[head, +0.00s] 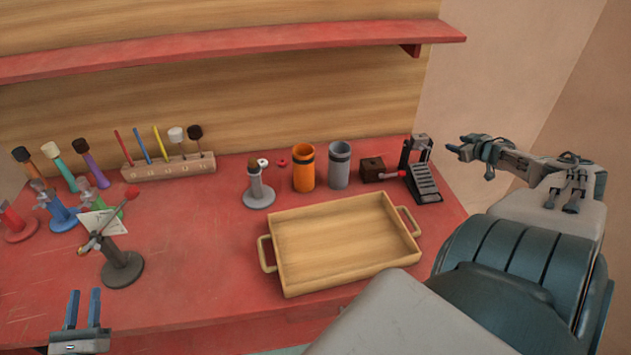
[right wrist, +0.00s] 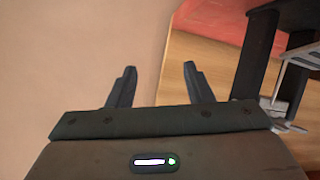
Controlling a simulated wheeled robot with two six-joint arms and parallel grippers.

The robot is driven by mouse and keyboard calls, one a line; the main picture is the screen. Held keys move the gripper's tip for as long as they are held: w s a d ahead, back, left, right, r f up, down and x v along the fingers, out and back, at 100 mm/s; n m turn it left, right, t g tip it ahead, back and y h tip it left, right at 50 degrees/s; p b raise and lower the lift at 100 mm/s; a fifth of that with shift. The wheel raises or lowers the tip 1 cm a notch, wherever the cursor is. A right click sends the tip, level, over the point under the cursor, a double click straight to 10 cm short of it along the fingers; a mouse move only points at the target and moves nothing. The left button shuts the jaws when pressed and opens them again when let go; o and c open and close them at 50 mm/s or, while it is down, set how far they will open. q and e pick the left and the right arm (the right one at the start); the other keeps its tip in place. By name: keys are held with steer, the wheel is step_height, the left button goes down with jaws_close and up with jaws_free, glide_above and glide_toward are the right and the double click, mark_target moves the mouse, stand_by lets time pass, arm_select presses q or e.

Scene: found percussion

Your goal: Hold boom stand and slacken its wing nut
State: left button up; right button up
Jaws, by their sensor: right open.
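The boom stand (head: 122,268) stands upright on the red table at the left in the head view. It has a dark round base, a short post and a tilted boom with a red tip. A pale triangular piece is by the boom; the wing nut is too small to make out surely. My left gripper (head: 84,307) is at the bottom left, in front of the stand and apart from it, open and empty. My right gripper (head: 470,160) is open and empty at the right, far from the stand; its fingers also show in the right wrist view (right wrist: 157,70).
A wooden tray (head: 345,240) lies empty mid-table. Behind it are a grey stand (head: 258,192), an orange cup (head: 303,168), a grey cup (head: 339,166) and a black pedal (head: 422,175). A mallet rack (head: 170,168) and several coloured stands fill the left back. A red shelf (head: 230,43) overhangs.

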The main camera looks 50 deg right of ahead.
steer(key=w+a+r+n+t+y, duration=0.2)
steer(key=w+a+r+n+y, duration=0.2)
steer(key=w+a+r, duration=0.4)
steer(key=w+a+r+n+t+y, duration=0.25)
steer(key=w+a+r+n, duration=0.2)
steer(key=w+r, duration=0.35)
steer(key=w+a+r+n+g+y, duration=0.1)
steer(key=w+a+r+n+y, duration=0.3)
steer(key=a, duration=0.5)
steer(key=w+a+r+n+g+y, duration=0.1)
steer(key=a+r+n+g+y, duration=0.2)
steer(key=a+n, duration=0.4)
steer(key=w+a+r+n+y, duration=0.3)
steer(key=a+r+n, duration=0.1)
steer(key=a, duration=0.6)
steer(key=m+t+h, duration=0.3)
steer(key=m+t, duration=0.2)
steer(key=m, duration=1.8)
glide_toward(130, 196)
steer(key=f, duration=0.1)
steer(key=x, duration=1.1)
steer(key=shift+w+d, duration=0.25)
